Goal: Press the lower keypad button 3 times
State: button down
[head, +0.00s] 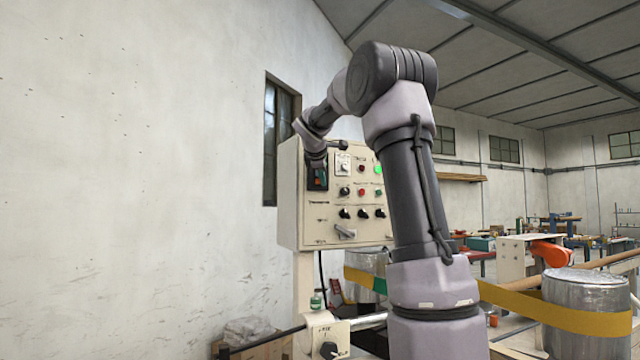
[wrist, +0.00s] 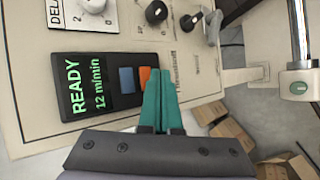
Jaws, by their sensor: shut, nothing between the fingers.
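The keypad is a dark unit (wrist: 100,88) with a green "READY 12 m/min" readout, a blue button and an orange button. By the way the text runs, the orange button (wrist: 145,76) is the lower one and the blue button (wrist: 126,80) the upper one. My gripper (wrist: 160,72) has teal fingers, shut and empty. Their tips are beside the orange button and partly cover its edge in the wrist view; I cannot tell whether they touch it. In the head view the keypad (head: 312,181) is at the left of the cream control box, under my wrist.
The control box (head: 289,215) carries several knobs, lamps and a green light (head: 378,169). A dial (wrist: 88,5) and black knobs (wrist: 156,12) lie near the keypad. Cardboard boxes (wrist: 232,134) are on the floor beyond.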

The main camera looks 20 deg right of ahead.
jog(key=shift+s+d, duration=0.1)
jog(key=shift+s, duration=2.4)
jog(key=s+a+f+m+g+y, duration=0.1)
jog(key=s+a+f+m, duration=0.4)
jog(key=s, duration=0.6)
jog(key=s+a+f+m+g+y, duration=0.1)
jog(key=s+a+f+m+y, duration=0.3)
jog(key=s, duration=0.8)
jog(key=s+a+f+m+y, duration=0.3)
jog(key=s+a+f+m, duration=0.5)
jog(key=s+f, duration=0.3)
jog(key=shift+s+a+g, duration=0.2)
jog(key=shift+s+g, duration=0.2)
jog(key=shift+d+f, duration=0.1)
